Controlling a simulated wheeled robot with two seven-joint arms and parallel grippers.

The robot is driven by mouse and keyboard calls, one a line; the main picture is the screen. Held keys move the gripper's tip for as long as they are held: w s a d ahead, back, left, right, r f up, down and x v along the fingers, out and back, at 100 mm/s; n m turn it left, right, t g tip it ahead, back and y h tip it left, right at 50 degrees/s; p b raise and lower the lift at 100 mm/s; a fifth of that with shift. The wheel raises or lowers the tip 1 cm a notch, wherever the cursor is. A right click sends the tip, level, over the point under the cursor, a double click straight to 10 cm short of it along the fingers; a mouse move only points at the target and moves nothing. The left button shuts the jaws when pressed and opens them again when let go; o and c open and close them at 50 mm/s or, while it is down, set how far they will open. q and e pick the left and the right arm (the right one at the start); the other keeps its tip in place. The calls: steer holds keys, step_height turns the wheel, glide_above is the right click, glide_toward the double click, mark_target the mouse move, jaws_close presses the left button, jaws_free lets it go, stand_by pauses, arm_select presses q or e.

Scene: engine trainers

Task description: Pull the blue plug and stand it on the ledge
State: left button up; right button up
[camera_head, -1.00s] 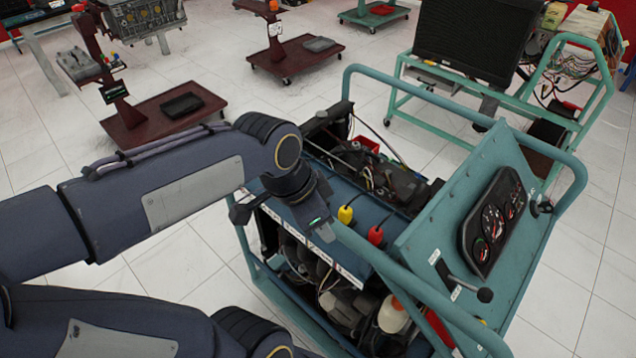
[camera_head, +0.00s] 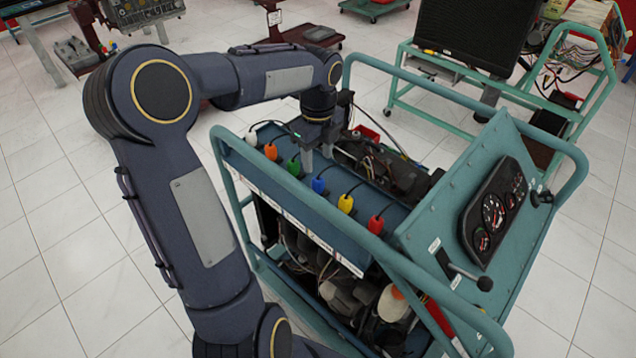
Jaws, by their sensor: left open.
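The blue plug (camera_head: 319,185) is upright in a row of coloured plugs along the near side of the engine stand's blue-green top ledge (camera_head: 398,213). Its lower end is hidden, so I cannot tell how deep it sits. My left gripper (camera_head: 318,157) points down over the ledge, just behind the blue plug in the picture. Its fingers are open and look empty, apart from the plug. My right gripper is out of view.
White (camera_head: 251,138), orange (camera_head: 270,151) and green (camera_head: 293,166) plugs stand left of the blue one; yellow (camera_head: 346,203) and red (camera_head: 375,224) stand right. A tube rail (camera_head: 300,205) runs along the near side. A gauge panel (camera_head: 495,210) rises at right.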

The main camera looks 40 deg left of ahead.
mark_target(318, 178)
arm_select(q)
step_height(318, 178, down, 8)
steer(key=b, duration=0.6)
steer(key=shift+f+b, duration=0.15)
steer(key=shift+b, duration=0.15)
steer(key=shift+f, duration=0.35)
steer(key=shift+p, duration=0.35)
stand_by(0.4)
jaws_close()
stand_by(0.4)
steer(key=shift+r, duration=0.2)
steer(key=shift+r+p, duration=2.7)
steer(key=shift+r, duration=0.15)
